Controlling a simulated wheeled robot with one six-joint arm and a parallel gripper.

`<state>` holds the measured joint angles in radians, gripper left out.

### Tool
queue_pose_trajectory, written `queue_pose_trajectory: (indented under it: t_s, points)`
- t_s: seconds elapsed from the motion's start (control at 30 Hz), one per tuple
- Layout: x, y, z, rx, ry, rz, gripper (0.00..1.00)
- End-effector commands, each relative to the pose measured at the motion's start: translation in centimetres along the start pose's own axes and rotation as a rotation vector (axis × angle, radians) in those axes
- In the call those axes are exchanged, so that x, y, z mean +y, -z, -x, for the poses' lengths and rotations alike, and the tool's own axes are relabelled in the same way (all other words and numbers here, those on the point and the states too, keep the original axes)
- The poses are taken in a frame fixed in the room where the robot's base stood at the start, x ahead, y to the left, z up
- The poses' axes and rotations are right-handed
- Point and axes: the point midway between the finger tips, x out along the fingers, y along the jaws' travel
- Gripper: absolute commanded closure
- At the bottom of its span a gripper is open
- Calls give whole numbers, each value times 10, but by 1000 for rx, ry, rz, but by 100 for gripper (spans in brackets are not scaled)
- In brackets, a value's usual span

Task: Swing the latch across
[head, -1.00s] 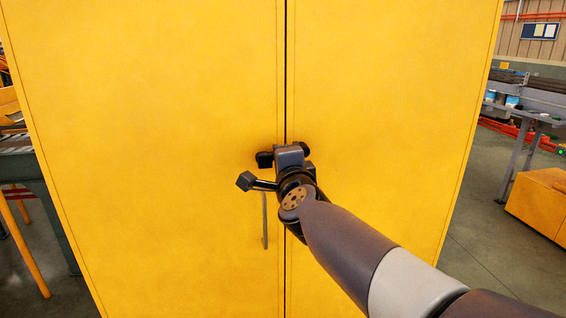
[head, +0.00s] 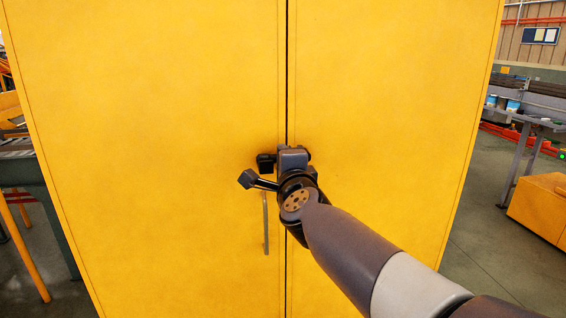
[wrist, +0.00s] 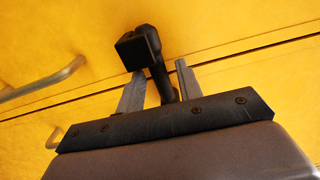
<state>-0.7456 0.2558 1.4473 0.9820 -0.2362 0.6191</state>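The black latch (head: 265,161) sits at the seam between the two doors of a yellow cabinet (head: 170,90). In the head view its left block shows, and the rest is mostly hidden behind my gripper (head: 291,153). In the wrist view the latch (wrist: 138,48) shows as a square block with a dark bar running down between my fingers. My gripper (wrist: 160,68) is open around this bar, its two grey fingers apart. The bar lies closer to the right finger; whether it touches is unclear.
A grey vertical pull handle (head: 266,222) is on the left door, just below and left of my gripper. It also shows in the wrist view (wrist: 45,80). An orange box (head: 540,205) and a grey bench stand off to the right, away from the cabinet.

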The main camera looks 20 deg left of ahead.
Motion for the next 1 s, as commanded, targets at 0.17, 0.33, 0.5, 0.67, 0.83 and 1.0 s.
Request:
queue_pose_trajectory:
  t_s: [0.17,0.33,0.5,0.67,0.83,1.0]
  points:
    - [0,0,0,0,0,1,60]
    - [0,0,2,0,0,2,60]
    - [0,0,17,-1,1,1,60]
    - [-1,-1,46,-2,2,1,60]
    - [-1,0,76,-1,1,1,60]
    - [-1,0,97,-1,0,1,60]
